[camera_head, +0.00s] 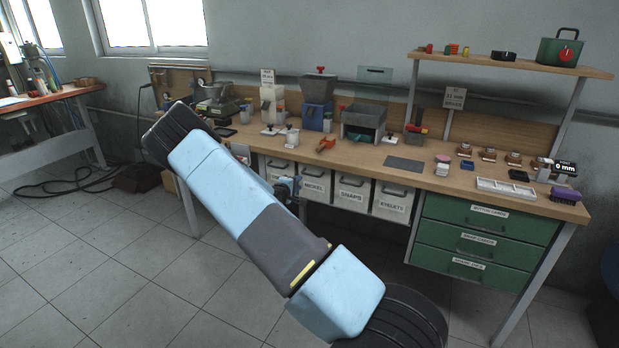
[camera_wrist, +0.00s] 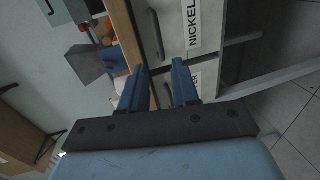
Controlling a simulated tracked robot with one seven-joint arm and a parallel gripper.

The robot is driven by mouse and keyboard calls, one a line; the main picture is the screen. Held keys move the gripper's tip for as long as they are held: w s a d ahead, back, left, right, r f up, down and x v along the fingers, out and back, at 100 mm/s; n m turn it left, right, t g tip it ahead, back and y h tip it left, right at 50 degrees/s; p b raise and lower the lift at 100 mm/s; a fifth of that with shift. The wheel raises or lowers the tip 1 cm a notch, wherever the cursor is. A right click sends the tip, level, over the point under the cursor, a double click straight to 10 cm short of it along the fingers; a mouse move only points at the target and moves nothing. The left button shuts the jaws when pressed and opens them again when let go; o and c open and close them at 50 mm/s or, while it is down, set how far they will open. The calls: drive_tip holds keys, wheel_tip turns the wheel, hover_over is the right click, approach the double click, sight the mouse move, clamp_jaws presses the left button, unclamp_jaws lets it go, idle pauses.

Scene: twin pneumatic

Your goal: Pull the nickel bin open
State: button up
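The nickel bin (camera_head: 315,184) is a pale grey bin with a printed label, in the row hung under the workbench. Its front looks level with the bins beside it. In the wrist view, the nickel bin (camera_wrist: 174,12) fills the top middle, turned sideways, with its dark bar handle (camera_wrist: 156,33). My gripper (camera_wrist: 159,65) is open, with two blue fingers apart and nothing seen between them. The fingertips point toward the bin fronts, near the handle's lower end; whether they touch is unclear. In the head view, my gripper (camera_head: 288,187) is just left of the nickel label, partly hidden by my arm.
The snaps bin (camera_head: 352,191) and eyelets bin (camera_head: 393,201) hang to the right. Another bin (camera_head: 277,166) is at left, partly hidden. A green drawer cabinet (camera_head: 483,243) stands further right. The wooden benchtop (camera_head: 340,152) above carries several tools. The tiled floor in front is clear.

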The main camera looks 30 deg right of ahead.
sight(311, 175)
drive_tip(key=x, duration=1.4)
clamp_jaws()
